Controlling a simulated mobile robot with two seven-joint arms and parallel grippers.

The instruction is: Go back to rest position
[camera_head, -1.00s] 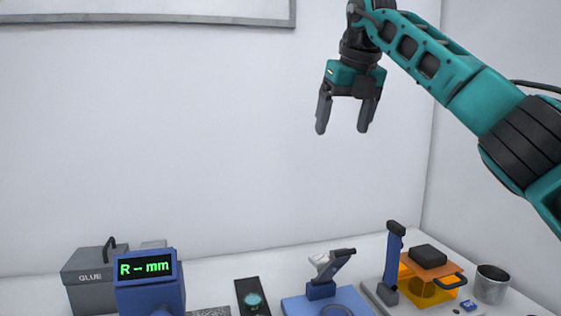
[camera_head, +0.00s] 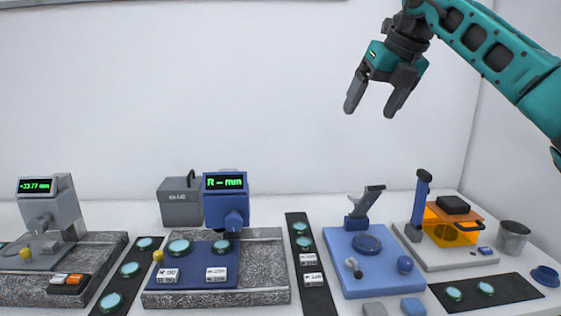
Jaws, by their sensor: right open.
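My right gripper (camera_head: 379,101) hangs in the air in front of the white wall, high above the right part of the bench. Its two dark fingers point down and are spread apart with nothing between them. The teal right arm comes in from the upper right corner. It touches none of the bench equipment. My left gripper and arm are not in the picture.
The white bench holds a blue gauge with a green "R – mm" display (camera_head: 223,200), a grey gauge (camera_head: 48,210), a grey box (camera_head: 181,203), a blue fixture (camera_head: 372,270), an orange unit (camera_head: 452,226) and a grey cup (camera_head: 513,238). The air around the gripper is clear.

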